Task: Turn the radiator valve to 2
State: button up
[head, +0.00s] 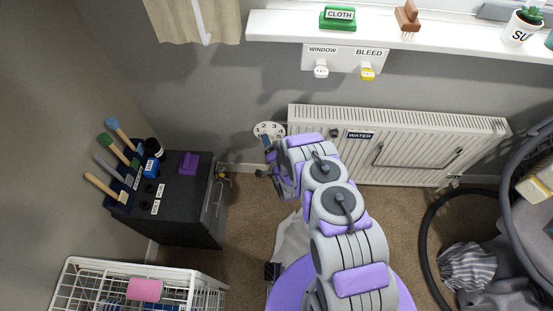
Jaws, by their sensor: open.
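The white radiator (400,135) is fixed low on the grey back wall. A round white dial with dark numbers (268,129) shows at its left end; a 2 and a 3 seem readable on it. My gripper (266,158) is open and empty, just below and partly in front of the dial. I cannot tell whether a finger touches the dial. The valve's knob and its pointer are hidden or too small to make out, so its setting is unclear.
A black cabinet (185,215) with brushes and bottles stands left of my gripper. A white wire basket (90,275) is at the lower left. A dark hose (428,235) and a grey round basket (520,210) are at the right. WINDOW and BLEED knobs (345,58) sit above.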

jog(key=p+v, duration=0.5)
jog(key=v, duration=1.1)
jog(key=shift+p, duration=0.4)
jog(key=shift+r, duration=0.1)
